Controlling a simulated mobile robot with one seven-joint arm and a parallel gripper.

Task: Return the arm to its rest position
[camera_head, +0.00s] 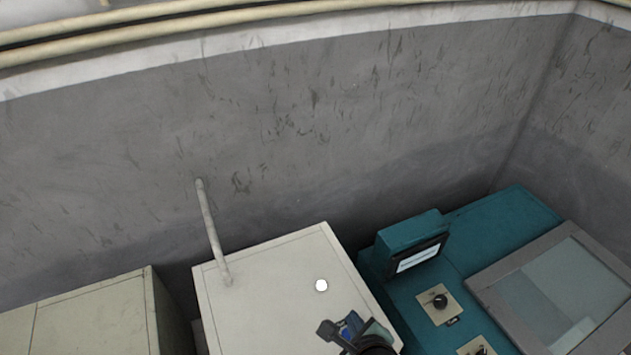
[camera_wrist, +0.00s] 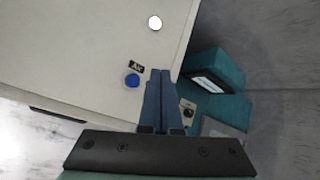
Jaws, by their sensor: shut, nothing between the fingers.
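My gripper (camera_wrist: 159,75) points out over the cream cabinet in the wrist view. Its two blue-grey fingers lie side by side, shut with nothing between them. In the head view my gripper and wrist (camera_head: 352,330) show at the bottom edge, over the near right part of the cream cabinet top (camera_head: 265,275). The rest of my arm is out of the picture. A white round spot (camera_head: 321,286) is on the cabinet top and also shows in the wrist view (camera_wrist: 155,22). A blue round button (camera_wrist: 132,80) is left of my fingers, beside a small black label (camera_wrist: 136,67).
A teal machine (camera_head: 420,290) with a display box (camera_head: 412,242), black knobs (camera_head: 440,300) and a grey-framed window (camera_head: 560,290) stands to the right. A second cabinet (camera_head: 90,315) is at left.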

